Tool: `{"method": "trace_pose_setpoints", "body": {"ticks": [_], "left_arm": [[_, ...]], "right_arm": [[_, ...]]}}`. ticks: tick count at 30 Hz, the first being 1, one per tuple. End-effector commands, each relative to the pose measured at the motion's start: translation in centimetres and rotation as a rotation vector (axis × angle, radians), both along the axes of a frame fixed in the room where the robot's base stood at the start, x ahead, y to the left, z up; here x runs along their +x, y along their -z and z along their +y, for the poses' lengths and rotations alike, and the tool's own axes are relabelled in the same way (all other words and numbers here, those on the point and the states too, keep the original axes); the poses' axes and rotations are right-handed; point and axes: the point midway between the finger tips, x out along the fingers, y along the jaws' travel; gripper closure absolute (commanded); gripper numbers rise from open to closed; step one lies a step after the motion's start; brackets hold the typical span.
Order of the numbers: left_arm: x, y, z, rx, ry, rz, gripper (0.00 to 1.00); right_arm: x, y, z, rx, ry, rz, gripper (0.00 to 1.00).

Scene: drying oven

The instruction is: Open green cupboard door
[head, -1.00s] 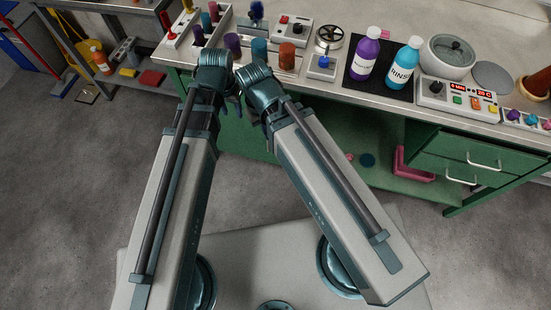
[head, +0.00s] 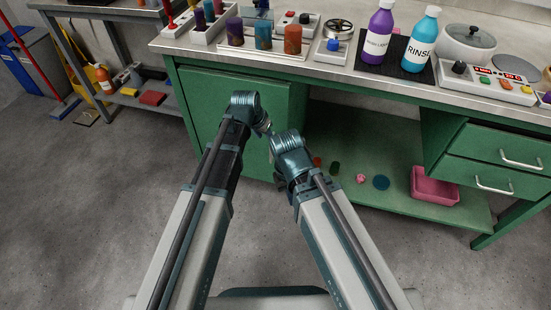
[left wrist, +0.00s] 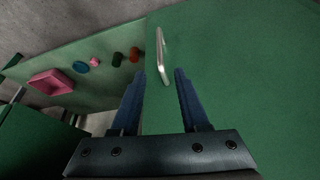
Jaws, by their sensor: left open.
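The green cupboard door (head: 200,100) is at the left of the bench front in the head view and looks shut. It fills the right of the left wrist view (left wrist: 245,85). Its pale metal handle (left wrist: 161,58) stands upright near the door's edge, ahead of and between my fingertips. My left gripper (head: 266,130) is at the door's right side; in the left wrist view its two blue fingers (left wrist: 156,80) are spread and do not hold the handle. My right gripper (head: 281,183) is just right of it, its fingers mostly hidden by its wrist.
Right of the door is an open shelf (head: 350,145) with a pink tray (head: 435,186) and several small round items. Two drawers with handles (head: 494,186) are further right. Bottles and instruments stand on the bench top (head: 330,67).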

Motion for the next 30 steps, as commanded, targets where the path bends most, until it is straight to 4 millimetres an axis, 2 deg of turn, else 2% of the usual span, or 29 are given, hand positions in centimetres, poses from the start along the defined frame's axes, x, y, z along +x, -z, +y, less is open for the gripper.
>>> {"method": "trace_pose_setpoints", "body": {"ticks": [5,11,30], "left_arm": [[0.0,0.1,0.0,0.0,0.0,0.0,0.55],[0.4,1.3,-0.2,0.0,0.0,0.0,0.55],[3.4,9.7,-1.9,0.0,0.0,0.0,0.55]], "right_arm": [[0.0,0.1,0.0,0.0,0.0,0.0,1.0],[0.0,1.3,0.0,-0.002,0.0,-0.001,1.0],[0.1,9.7,0.0,-0.002,-0.011,-0.003,1.0]]}}
